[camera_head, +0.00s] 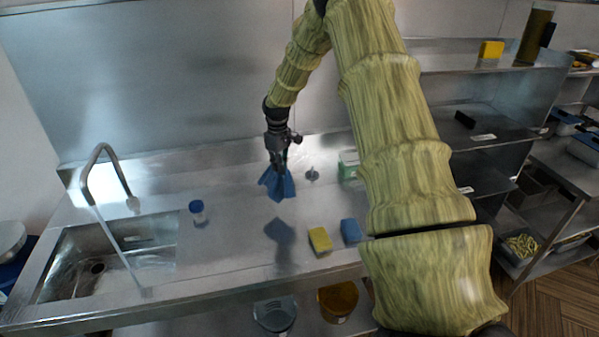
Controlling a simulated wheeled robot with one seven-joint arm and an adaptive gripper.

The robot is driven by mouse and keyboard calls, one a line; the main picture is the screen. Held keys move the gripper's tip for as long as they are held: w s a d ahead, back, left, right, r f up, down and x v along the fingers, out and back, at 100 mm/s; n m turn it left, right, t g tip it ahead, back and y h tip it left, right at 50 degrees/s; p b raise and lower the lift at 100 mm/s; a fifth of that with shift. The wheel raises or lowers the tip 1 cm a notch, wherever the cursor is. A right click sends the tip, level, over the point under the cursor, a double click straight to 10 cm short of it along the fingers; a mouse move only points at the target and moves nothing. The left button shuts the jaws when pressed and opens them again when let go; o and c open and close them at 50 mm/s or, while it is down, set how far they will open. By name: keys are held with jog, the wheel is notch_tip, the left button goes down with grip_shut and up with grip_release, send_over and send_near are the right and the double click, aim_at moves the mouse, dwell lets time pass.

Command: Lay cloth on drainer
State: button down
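My gripper (278,165) points down above the steel counter, in the middle of the camera_head view. It is shut on a blue cloth (277,184), which hangs in folds below the fingers. A shadow lies on the counter below and in front of the cloth, so the cloth appears to be held above the surface. The fingertips are partly hidden by the cloth. I cannot tell for certain which part is the drainer; a sink (105,258) with a bent tap (104,170) is at the left.
A jar with a blue lid (197,209) stands right of the sink. A yellow sponge (319,239) and a blue sponge (351,231) lie front right of the cloth. A small metal item (312,174) and a green-white box (348,166) stand behind. Shelves (480,125) are at right.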

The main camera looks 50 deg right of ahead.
jog(key=s+d, duration=0.1)
jog(key=d, duration=0.7)
jog(key=shift+s+f, duration=0.25)
jog(key=shift+s, duration=0.15)
jog(key=shift+d, duration=0.1)
jog(key=shift+w+d+f+n, duration=0.65)
jog(key=shift+w+d+n, duration=2.55)
jog(key=shift+w+d, duration=1.1)
jog(key=s+a+f, duration=0.4)
jog(key=f, duration=0.1)
jog(key=s+a+f, duration=1)
jog(key=shift+s+a+f, duration=0.2)
jog(key=shift+f, duration=0.05)
